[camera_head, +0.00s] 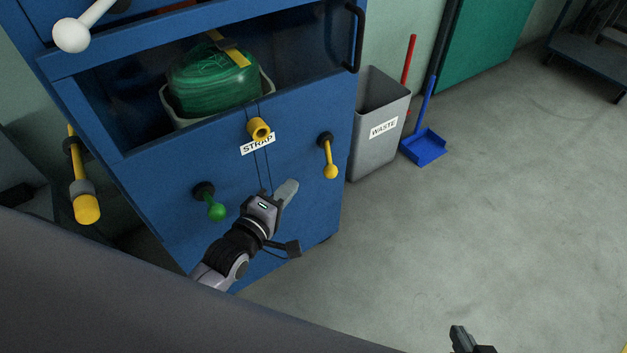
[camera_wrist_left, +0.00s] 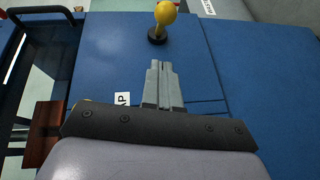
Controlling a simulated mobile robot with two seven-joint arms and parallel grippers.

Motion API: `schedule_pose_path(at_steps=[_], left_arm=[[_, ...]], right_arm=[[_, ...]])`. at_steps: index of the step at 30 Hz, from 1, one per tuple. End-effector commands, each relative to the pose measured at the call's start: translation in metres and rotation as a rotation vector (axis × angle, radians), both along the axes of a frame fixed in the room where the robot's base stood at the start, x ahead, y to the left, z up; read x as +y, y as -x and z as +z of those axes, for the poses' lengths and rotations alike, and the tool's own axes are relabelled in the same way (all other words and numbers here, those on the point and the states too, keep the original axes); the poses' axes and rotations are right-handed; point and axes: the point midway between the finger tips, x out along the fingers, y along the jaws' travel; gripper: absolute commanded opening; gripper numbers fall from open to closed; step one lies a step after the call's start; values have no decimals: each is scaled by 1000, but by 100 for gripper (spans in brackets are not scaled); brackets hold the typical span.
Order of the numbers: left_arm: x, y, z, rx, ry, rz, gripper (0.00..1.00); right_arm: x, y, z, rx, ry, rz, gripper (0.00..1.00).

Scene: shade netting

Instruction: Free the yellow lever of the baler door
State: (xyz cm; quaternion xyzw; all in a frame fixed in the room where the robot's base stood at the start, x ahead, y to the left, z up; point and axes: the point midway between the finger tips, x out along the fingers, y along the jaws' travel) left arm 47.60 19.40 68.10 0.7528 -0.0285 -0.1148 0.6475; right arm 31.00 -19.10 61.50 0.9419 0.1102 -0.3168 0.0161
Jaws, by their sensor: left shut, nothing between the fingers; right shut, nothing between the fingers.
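On the blue baler door (camera_head: 225,165), a yellow lever (camera_head: 329,160) with a ball end hangs downward from a dark hub on the right side. My left gripper (camera_head: 288,190) is shut and empty in front of the door, below and left of that lever. In the left wrist view the closed fingers (camera_wrist_left: 162,80) point toward the yellow lever (camera_wrist_left: 165,14), which is ahead of the tips with a visible gap. My right gripper (camera_head: 459,338) is shut; only its dark tip shows at the bottom edge, over the floor.
A green lever (camera_head: 213,208) and a yellow knob (camera_head: 259,129) by the STRAP label are also on the door. Above is an open bay with a green bundle (camera_head: 213,78).

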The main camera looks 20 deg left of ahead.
Motion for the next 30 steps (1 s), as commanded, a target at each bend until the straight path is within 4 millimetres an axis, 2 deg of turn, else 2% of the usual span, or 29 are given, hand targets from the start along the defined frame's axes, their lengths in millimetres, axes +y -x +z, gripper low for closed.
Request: schedule_pose_path(at_steps=[6,12,18,30], left_arm=[[-7,-35,-5,-3,1,0,0],[-30,-49,-11,0,3,0,0],[-39,-55,-12,0,1,0,0],[-40,-55,-12,-1,0,-1,0]], right_arm=[[0,-1,-7,-2,0,1,0],[1,-1,-12,-3,-1,0,0],[1,-1,-13,-3,-5,-3,0],[2,-1,-13,-3,-7,-5,0]])
